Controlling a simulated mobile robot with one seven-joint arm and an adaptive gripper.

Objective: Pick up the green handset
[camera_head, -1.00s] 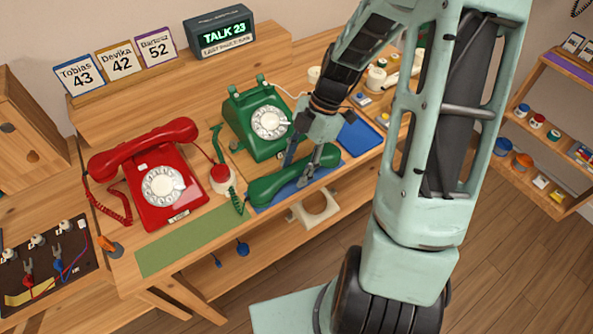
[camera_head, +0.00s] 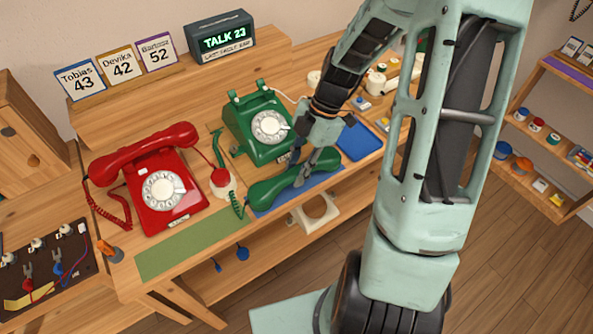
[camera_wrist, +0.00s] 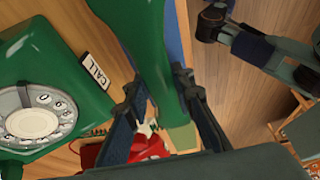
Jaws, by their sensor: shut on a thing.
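The green handset (camera_head: 268,191) lies lengthwise over the blue mat (camera_head: 328,178) at the front of the bench, in front of the green dial phone (camera_head: 249,119). My gripper (camera_head: 304,174) is shut on the middle of the handset, coming from above. In the wrist view the handset (camera_wrist: 150,38) runs between the two fingers (camera_wrist: 160,98), with the green phone (camera_wrist: 45,85) to its left. I cannot tell whether the handset is clear of the mat. The phone's cradle is empty. A green coiled cord (camera_head: 237,205) hangs by the handset's left end.
A red phone (camera_head: 163,188) with its handset on stands to the left. A red-capped item (camera_head: 221,182) stands between the phones. A green mat (camera_head: 190,240) lies at front left, a blue tray (camera_head: 360,142) at right.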

